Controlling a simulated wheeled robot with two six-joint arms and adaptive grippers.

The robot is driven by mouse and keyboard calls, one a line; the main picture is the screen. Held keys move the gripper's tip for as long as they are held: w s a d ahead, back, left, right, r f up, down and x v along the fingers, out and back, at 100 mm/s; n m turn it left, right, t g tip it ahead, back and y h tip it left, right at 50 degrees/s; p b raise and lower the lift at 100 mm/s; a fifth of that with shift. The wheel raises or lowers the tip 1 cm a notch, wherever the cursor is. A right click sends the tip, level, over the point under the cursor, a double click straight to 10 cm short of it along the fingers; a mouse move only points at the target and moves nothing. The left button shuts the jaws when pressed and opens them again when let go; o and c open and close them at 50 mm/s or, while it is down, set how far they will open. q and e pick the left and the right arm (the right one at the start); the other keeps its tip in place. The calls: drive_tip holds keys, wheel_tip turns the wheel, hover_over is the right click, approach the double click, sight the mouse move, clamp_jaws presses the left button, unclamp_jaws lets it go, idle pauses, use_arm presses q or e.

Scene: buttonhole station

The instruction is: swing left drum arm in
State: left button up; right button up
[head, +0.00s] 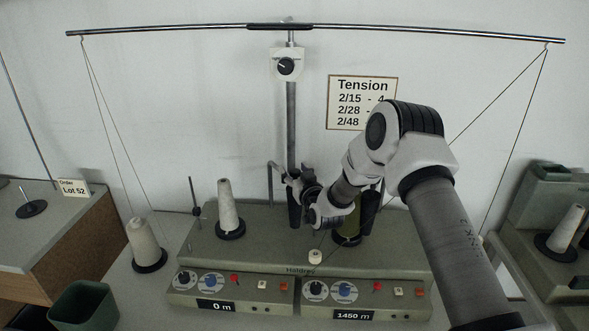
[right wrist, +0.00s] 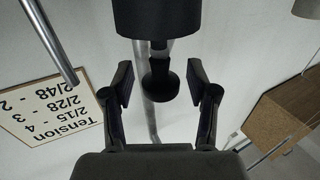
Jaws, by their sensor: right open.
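The left drum arm stands at the left half of the winder, its thin post (head: 270,190) behind and right of the left white cone (head: 229,205). Its dark drum (head: 295,212) hangs to the right of that cone, clearly apart from it. My right gripper (head: 297,182) is at the top of this drum, reaching in from the right. In the right wrist view, which is upside down, its open fingers (right wrist: 160,82) stand either side of a black knob (right wrist: 162,85) below a black cylinder (right wrist: 157,18); gaps show on both sides. My left gripper is out of view.
The winder's right half holds an olive cone (head: 346,226), partly hidden by my right arm. A chrome post (head: 291,120) rises behind my gripper. Threads run down from the top bar (head: 180,30). A white cone (head: 143,240) and green bin (head: 82,303) are at left.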

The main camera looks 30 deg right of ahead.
drive_tip(key=shift+s+r, duration=0.15)
drive_tip(key=shift+s+a+r, duration=0.1)
drive_tip(key=shift+s+r, duration=0.05)
drive_tip(key=c, duration=0.4)
clamp_jaws()
use_arm(q)
drive_tip(key=shift+s+a, duration=0.1)
drive_tip(key=shift+s, duration=0.2)
use_arm(e)
drive_tip(key=shift+a, duration=0.1)
